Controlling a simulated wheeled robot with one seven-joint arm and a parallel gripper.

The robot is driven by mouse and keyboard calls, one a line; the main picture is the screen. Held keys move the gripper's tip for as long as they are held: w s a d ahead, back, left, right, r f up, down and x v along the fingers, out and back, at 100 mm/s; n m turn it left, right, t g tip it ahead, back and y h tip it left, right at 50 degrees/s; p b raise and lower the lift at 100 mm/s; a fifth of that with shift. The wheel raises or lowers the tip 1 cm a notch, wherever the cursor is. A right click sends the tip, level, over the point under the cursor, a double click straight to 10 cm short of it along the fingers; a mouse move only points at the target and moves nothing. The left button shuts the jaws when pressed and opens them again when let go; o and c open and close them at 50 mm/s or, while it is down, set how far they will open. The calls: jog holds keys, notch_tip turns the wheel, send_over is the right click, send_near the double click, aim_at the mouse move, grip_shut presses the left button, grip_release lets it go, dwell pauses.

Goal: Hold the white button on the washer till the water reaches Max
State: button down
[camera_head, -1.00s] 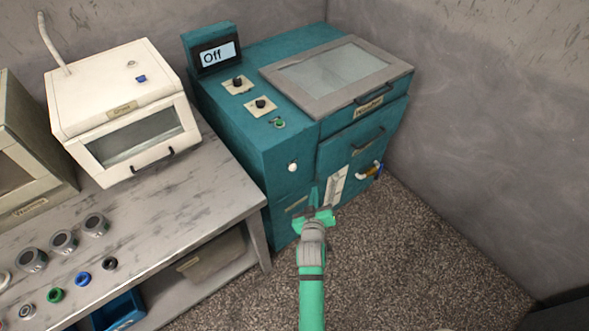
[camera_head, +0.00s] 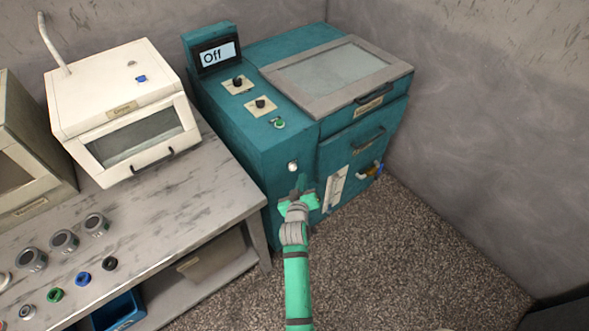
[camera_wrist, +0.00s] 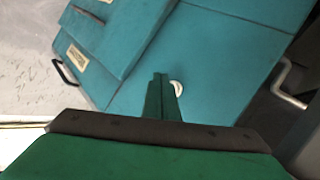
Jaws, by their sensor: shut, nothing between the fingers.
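The teal washer (camera_head: 262,150) stands in the corner, with its display (camera_head: 217,55) reading "Off". The round white button (camera_head: 293,167) is on its front face. In the wrist view the button (camera_wrist: 177,88) is partly hidden behind the fingers. My green gripper (camera_head: 300,184) is shut and empty, its tip just below the button in the head view. In the wrist view the gripper (camera_wrist: 158,78) points at the teal face beside the button. I cannot tell whether it touches the face. A pale gauge strip (camera_head: 335,188) is on the front, right of the gripper; its level is too small to read.
A grey workbench (camera_head: 190,205) with a white lidded machine (camera_head: 125,110) and several small parts stands left of the washer. Speckled floor (camera_head: 400,260) lies open in front, and a grey wall bounds the right.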

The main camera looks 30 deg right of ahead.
aim_at(294, 168)
jog(key=shift+w+a, duration=0.1)
jog(key=shift+w, duration=0.6)
jog(key=shift+w, duration=0.1)
dwell(1.5)
jog(key=shift+w, duration=0.35)
jog(key=shift+w+a, duration=0.1)
jog(key=shift+w, duration=0.25)
dwell(5.0)
